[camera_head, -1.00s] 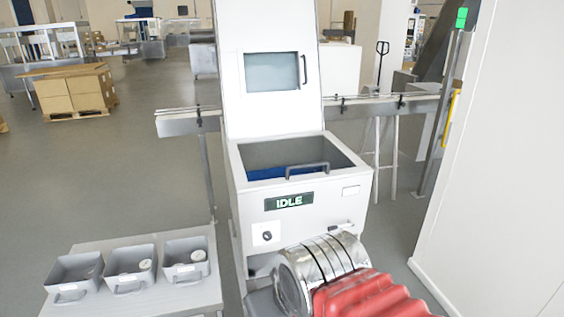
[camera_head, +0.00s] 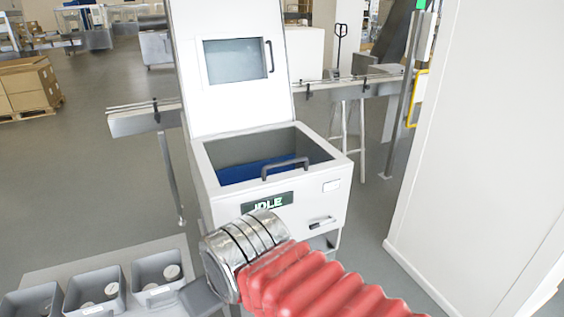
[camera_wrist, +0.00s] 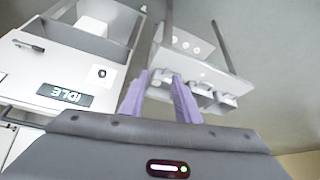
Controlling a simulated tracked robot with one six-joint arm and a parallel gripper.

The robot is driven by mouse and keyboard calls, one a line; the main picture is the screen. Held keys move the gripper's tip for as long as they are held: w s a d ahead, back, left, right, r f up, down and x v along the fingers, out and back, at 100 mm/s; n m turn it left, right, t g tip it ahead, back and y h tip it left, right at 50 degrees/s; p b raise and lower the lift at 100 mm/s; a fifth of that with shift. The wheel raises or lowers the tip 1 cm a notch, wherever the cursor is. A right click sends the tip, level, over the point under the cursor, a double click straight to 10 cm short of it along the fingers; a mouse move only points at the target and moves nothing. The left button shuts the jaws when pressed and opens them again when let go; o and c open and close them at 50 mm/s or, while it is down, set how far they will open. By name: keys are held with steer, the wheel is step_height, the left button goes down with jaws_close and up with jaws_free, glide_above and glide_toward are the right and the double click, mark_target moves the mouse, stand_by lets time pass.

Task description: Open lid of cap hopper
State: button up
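The white hopper (camera_head: 225,205) stands ahead with a green "IDLE" display (camera_head: 268,203), which also shows upside down in the wrist view (camera_wrist: 65,95). Its rectangular top shows a recess with blue at the bottom (camera_head: 245,172). A grey handle (camera_head: 285,163) rises at the front edge of this top. I cannot tell whether a clear lid covers the recess. A tall white panel (camera_head: 187,75) with a window and side handle rises behind. In the wrist view my gripper (camera_wrist: 160,77) has two purple fingers apart, with nothing between them, away from the hopper. The head view hides the fingers.
A table (camera_head: 60,262) with grey bins (camera_head: 160,271) holding round pieces stands at lower left. A conveyor (camera_head: 145,120) runs behind the hopper. A white wall or cabinet (camera_head: 480,150) bounds the right. Stacked boxes (camera_head: 28,88) stand far left, with open floor before them.

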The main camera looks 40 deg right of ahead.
steer(key=shift+w, duration=0.1)
stand_by(0.3)
steer(key=w+d+r+m+t+y, duration=0.1)
steer(key=w+d+m+t+y, duration=0.35)
steer(key=w+d+m, duration=0.85)
steer(key=s+d+r+m+t+h, duration=0.1)
steer(key=d+m+t, duration=0.1)
steer(key=d, duration=1)
steer(key=s+d+r+m+t+h, duration=0.1)
steer(key=d+t, duration=0.3)
steer(key=d, duration=0.9)
steer(key=shift+s+d+r+m+h, duration=0.35)
steer(key=shift+r+m+h, duration=0.1)
steer(key=shift+r+m, duration=0.35)
steer(key=shift+f, duration=0.1)
